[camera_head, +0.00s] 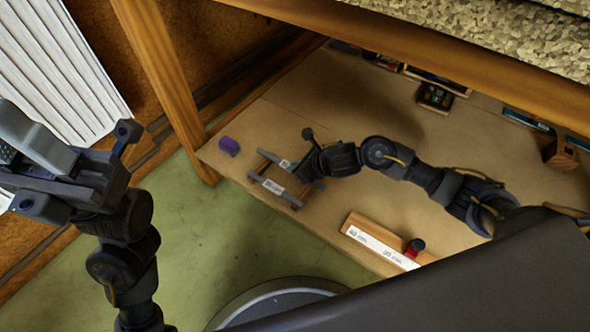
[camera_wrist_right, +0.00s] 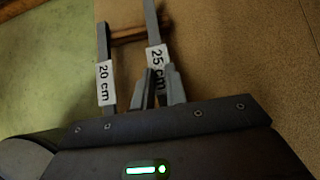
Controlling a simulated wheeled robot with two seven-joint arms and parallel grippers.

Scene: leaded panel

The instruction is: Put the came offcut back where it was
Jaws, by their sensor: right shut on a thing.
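Two grey came strips lie side by side on small wooden bars at the left end of the bench. The one labelled 20 cm (camera_wrist_right: 104,75) is nearer the bench's front edge; it also shows in the head view (camera_head: 285,197). The one labelled 25 cm (camera_wrist_right: 152,25) is beside it, farther back, and also shows in the head view (camera_head: 262,128). My right gripper (camera_wrist_right: 160,80) is shut on the 25 cm strip near its label. The fingers hide part of that strip. My left gripper (camera_head: 50,165) is away from the bench at the left; its finger opening is unclear.
A purple block (camera_head: 229,146) sits by the bench's left corner. A wooden block with white measure labels (camera_head: 375,240) and a red and black knob (camera_head: 414,247) lie near the front edge. A wooden post (camera_head: 160,75) stands at the left. The middle bench surface (camera_head: 350,105) is clear.

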